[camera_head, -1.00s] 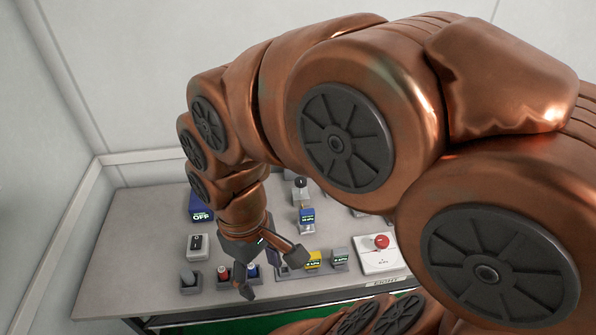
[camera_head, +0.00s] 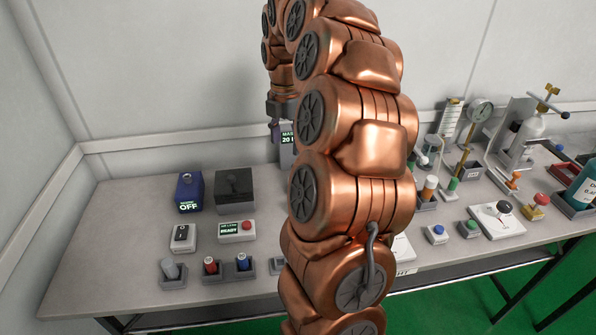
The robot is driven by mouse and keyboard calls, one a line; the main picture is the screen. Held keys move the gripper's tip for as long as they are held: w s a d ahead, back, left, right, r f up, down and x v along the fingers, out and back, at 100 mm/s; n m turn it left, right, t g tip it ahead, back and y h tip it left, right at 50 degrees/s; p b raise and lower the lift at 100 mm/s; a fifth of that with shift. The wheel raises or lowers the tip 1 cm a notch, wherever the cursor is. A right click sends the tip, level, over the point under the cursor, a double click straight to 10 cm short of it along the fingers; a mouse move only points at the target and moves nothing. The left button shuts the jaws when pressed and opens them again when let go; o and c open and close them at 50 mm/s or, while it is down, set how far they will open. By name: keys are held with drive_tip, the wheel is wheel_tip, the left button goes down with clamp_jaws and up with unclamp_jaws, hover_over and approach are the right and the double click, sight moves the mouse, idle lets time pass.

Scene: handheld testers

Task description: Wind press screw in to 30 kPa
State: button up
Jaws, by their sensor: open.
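My gripper (camera_head: 276,130) is at the back of the bench, left of my raised arm. It is open, and only part of it shows. Just beside and behind it is a grey box with a lit display (camera_head: 287,138) that reads "MAIN 20" and is cut off by my arm. Any press screw near the gripper is hidden by my arm. I cannot tell if that handle is the press screw. A round dial gauge (camera_head: 480,110) stands left of it, its reading too small to tell.
On the left are a blue box reading OFF (camera_head: 189,192), a black box (camera_head: 234,188), a switch box (camera_head: 182,236) and a READY box (camera_head: 237,231). Several small holders line the front edge. A white plate with a black knob (camera_head: 497,218) is right. My arm blocks the middle.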

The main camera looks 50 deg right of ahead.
drive_tip(key=shift+n, duration=0.6)
drive_tip(key=d, duration=0.1)
drive_tip(key=d+f, duration=0.1)
drive_tip(key=d, duration=0.2)
drive_tip(key=shift+s+f, duration=0.15)
drive_tip(key=shift+f, duration=3.85)
drive_tip(key=shift+a, duration=0.1)
drive_tip(key=shift+c, duration=0.3)
drive_tip(key=c, duration=1.1)
